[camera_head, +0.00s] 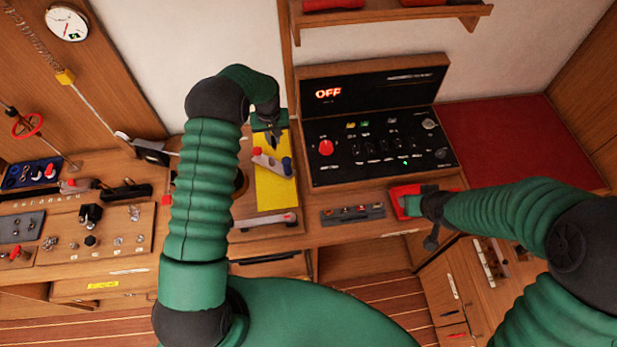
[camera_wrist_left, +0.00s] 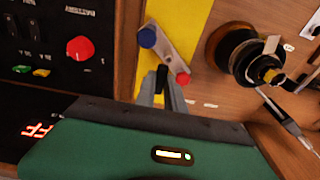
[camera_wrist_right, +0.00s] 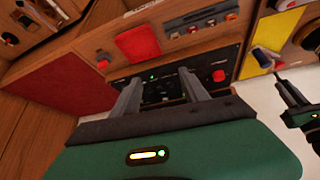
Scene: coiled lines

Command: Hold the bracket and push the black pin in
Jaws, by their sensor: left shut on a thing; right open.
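The bracket (camera_head: 272,163) is a pale grey bar with a red end and a blue end, over the yellow strip. In the left wrist view the bracket (camera_wrist_left: 166,56) lies diagonally behind the fingers. My left gripper (camera_head: 271,138) comes down from above at the bracket's middle. Its fingers are shut on a slim dark piece, which looks like the black pin (camera_wrist_left: 162,76). How deep the pin sits is hidden by the fingers. My right gripper (camera_wrist_right: 162,82) is open and empty, away from the bracket, near a red pad (camera_head: 402,194) at the bench front.
A black control panel (camera_head: 378,146) with a red knob and a lit OFF sign stands at the back. A small grey tray (camera_head: 352,214) lies between the grippers. A red mat (camera_head: 520,140) covers the right bench. Tools and fittings crowd a wooden board (camera_head: 63,243) at left.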

